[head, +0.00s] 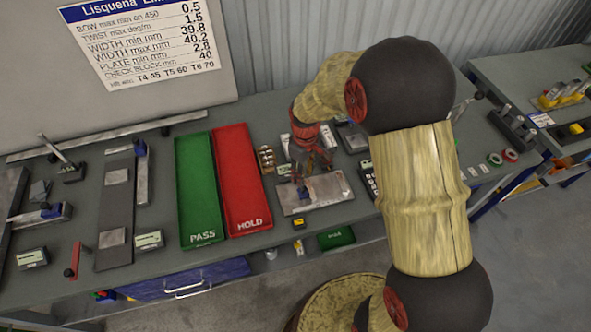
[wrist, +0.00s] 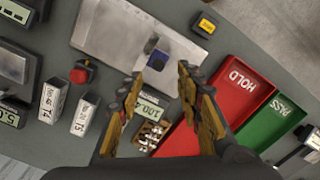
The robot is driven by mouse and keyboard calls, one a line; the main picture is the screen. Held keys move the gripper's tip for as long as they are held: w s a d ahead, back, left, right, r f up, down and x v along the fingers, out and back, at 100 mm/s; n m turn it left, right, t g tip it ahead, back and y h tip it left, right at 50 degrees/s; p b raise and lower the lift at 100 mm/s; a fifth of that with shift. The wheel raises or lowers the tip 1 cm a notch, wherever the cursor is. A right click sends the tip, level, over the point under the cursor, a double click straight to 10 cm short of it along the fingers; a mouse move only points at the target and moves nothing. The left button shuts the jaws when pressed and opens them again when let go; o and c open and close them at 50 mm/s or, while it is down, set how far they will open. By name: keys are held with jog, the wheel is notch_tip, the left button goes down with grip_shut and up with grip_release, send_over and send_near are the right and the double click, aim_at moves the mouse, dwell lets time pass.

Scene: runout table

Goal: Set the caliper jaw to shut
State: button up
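A pale metal plate (head: 325,190) lies on the bench below my gripper, and it also shows in the wrist view (wrist: 100,27). A small blue piece (wrist: 157,60) with a grey block stands on it, and I take this for the caliper jaw, though I cannot be sure. A digital readout (wrist: 152,107) sits beside the plate, partly behind my fingers. My gripper (wrist: 163,85) is open and empty, fingers wide apart, with the blue piece just beyond the fingertips. In the head view my gripper (head: 308,165) is above the plate's back edge. The jaw's gap is not clear.
A green PASS tray (head: 196,190) and a red HOLD tray (head: 240,180) lie left of the plate. A red button (wrist: 80,72) and blocks marked T4 (wrist: 53,100) and T5 (wrist: 86,115) stand close by. A blue-ended gauge (head: 42,214) lies far left.

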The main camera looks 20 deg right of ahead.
aim_at(306, 191)
jog(key=shift+w+r+n, duration=0.2)
jog(key=shift+w+n, duration=0.05)
jog(key=shift+n, duration=0.05)
jog(key=shift+s+n, duration=0.2)
jog(key=shift+n, duration=0.1)
jog(key=shift+w+f, duration=0.1)
jog(key=shift+f, duration=3.7)
jog(key=c, duration=0.4)
grip_shut()
